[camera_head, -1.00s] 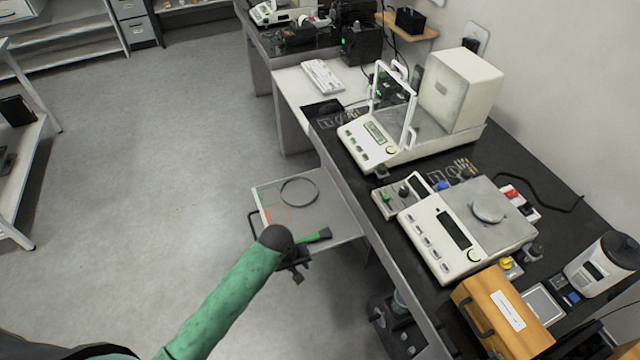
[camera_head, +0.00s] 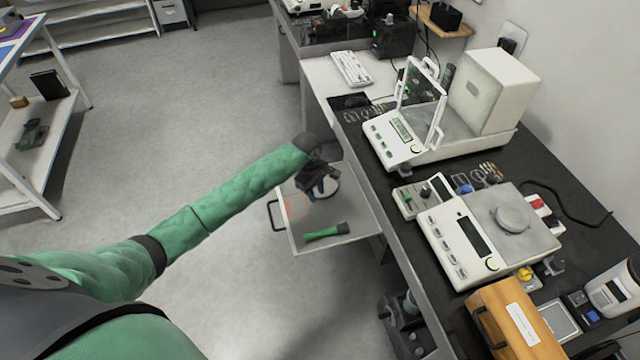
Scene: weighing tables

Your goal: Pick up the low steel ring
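The low steel ring (camera_head: 331,194) lies in the pulled-out tray (camera_head: 346,229) beside the dark bench, near the tray's far side. My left gripper (camera_head: 318,190) is over the ring and hides most of it; only part of the ring's right and lower edge shows. I cannot tell whether the fingers touch the ring or how far apart they are. My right gripper is not in view.
A green-handled tool (camera_head: 325,232) lies in the tray's near part. The dark bench (camera_head: 412,240) to the right carries a balance with an open draft shield (camera_head: 420,100), a flat balance (camera_head: 462,236) and an orange case (camera_head: 512,322).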

